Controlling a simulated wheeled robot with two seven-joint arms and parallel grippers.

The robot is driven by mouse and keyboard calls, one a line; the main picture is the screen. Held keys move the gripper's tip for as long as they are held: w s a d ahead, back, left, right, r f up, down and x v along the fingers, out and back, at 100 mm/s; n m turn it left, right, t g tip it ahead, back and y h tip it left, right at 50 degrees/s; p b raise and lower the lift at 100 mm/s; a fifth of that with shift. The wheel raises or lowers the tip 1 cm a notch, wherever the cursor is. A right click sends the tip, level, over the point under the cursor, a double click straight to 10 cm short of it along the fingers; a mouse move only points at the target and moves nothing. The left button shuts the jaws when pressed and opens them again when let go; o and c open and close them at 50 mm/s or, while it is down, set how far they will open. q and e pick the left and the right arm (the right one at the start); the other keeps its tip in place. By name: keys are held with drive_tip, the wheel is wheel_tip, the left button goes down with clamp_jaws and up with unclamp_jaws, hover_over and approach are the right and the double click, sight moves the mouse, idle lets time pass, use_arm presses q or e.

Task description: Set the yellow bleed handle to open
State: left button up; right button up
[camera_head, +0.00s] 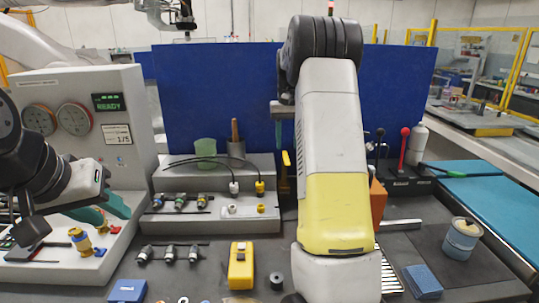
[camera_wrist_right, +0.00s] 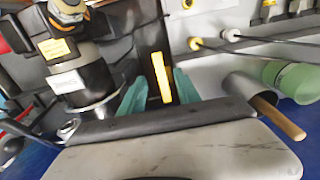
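The yellow bleed handle (camera_head: 286,158) is a narrow upright bar in front of the blue panel, just left of my right arm in the head view. In the right wrist view the yellow handle (camera_wrist_right: 161,77) stands between the teal fingertips of my right gripper (camera_wrist_right: 158,88), with visible gaps to both sides. That gripper is open; in the head view my arm hides most of it. The handle's base and pivot are hidden. My left gripper (camera_head: 106,208) has its teal fingers apart and empty, above the left console near a brass-yellow fitting (camera_head: 80,240).
A grey stepped stand (camera_head: 215,222) with connectors and cables is left of the handle. A dark cylinder (camera_wrist_right: 82,82) with a label is close beside the right gripper. A green cup (camera_head: 205,150), a red lever (camera_head: 404,140) and a yellow box (camera_head: 241,265) stand nearby.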

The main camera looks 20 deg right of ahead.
sight(287, 161)
wheel_tip(287, 161, down, 5)
idle(0.3)
clamp_jaws()
idle(1.4)
